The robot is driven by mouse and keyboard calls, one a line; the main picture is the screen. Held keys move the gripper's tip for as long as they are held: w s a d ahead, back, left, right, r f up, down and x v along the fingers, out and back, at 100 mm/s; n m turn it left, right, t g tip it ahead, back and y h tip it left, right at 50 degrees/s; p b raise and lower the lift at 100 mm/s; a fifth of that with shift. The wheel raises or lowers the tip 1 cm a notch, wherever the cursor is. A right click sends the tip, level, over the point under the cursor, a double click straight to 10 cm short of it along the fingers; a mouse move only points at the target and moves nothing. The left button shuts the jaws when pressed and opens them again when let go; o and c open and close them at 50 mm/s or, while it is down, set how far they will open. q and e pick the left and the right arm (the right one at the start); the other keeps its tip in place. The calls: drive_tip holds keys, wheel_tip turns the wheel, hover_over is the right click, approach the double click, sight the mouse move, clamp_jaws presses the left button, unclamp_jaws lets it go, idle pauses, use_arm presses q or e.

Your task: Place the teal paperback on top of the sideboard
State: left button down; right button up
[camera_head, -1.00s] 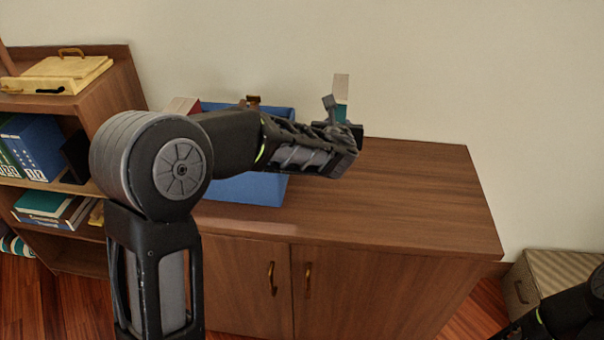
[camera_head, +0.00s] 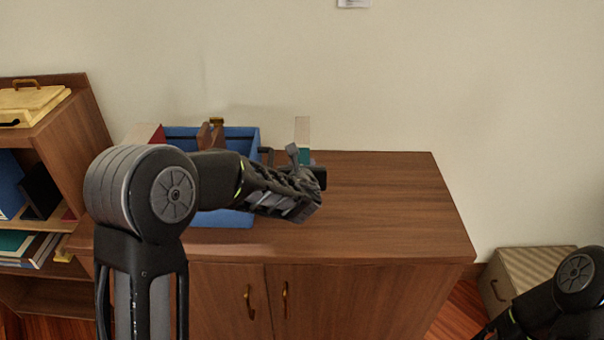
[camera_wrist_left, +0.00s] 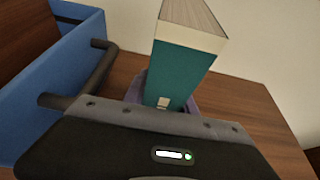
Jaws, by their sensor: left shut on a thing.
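My left gripper (camera_head: 304,168) is shut on the teal paperback (camera_wrist_left: 178,72), which stands upright in the jaws with its pale page edges facing up in the left wrist view. In the head view only the pale upper part and a bit of teal of the book (camera_head: 303,132) show behind the gripper. The sideboard (camera_head: 390,215) is a brown wooden cabinet with two doors, and the gripper is over its top. Whether the book's lower end touches the top is hidden. My right arm shows at the lower right, but its gripper is out of view.
A blue bin (camera_head: 222,218) with a dark handle stands on the sideboard, left of the book, with items in it. The right part of the sideboard top is clear. A bookshelf (camera_head: 75,120) stands at the left and a striped box (camera_head: 535,262) on the floor at the right.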

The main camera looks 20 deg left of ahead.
use_arm(q)
drive_tip(key=shift+f, duration=1.25)
drive_tip(key=shift+w+f, duration=0.1)
drive_tip(key=shift+f, duration=0.05)
drive_tip(key=c, duration=1)
unclamp_jaws()
drive_tip(key=v, duration=1.2)
drive_tip(key=shift+d+b, duration=0.1)
drive_tip(key=shift+b, duration=0.3)
